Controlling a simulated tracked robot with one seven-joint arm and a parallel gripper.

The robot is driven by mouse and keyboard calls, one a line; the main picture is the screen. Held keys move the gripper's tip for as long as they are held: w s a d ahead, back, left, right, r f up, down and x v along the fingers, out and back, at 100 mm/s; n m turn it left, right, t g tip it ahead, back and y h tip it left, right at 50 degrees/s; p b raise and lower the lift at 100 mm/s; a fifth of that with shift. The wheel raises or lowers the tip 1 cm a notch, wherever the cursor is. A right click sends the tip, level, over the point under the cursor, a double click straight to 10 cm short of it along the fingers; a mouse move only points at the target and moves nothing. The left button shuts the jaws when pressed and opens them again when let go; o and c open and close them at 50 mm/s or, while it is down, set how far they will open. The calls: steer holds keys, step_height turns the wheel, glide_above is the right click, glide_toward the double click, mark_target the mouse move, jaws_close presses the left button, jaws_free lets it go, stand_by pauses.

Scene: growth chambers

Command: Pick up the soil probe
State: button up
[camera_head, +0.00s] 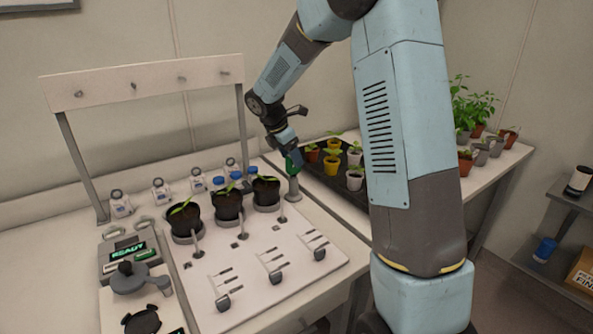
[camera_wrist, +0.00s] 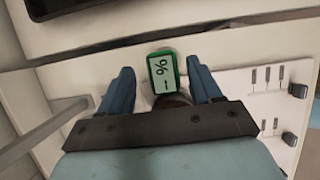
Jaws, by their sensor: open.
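The soil probe (camera_wrist: 161,70) has a green head with a grey display reading "- %". In the head view its green head (camera_head: 295,157) shows above a pale stand (camera_head: 293,187) at the back right corner of the white board. My gripper (camera_wrist: 160,88) is open, with one blue finger on each side of the probe's head and a gap on both sides. In the head view my gripper (camera_head: 288,146) is right at the probe and partly covers it. The probe's lower part is hidden.
Several black pots with seedlings (camera_head: 228,204) stand on the white board (camera_head: 300,262), left of the probe. A dark tray of small pots (camera_head: 325,181) lies to the right. A grey post (camera_wrist: 55,122) rises near my gripper.

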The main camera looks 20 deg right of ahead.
mark_target(293, 176)
steer(key=x, duration=0.4)
steer(key=shift+f, duration=0.15)
steer(key=shift+c, duration=0.4)
steer(key=c, duration=1)
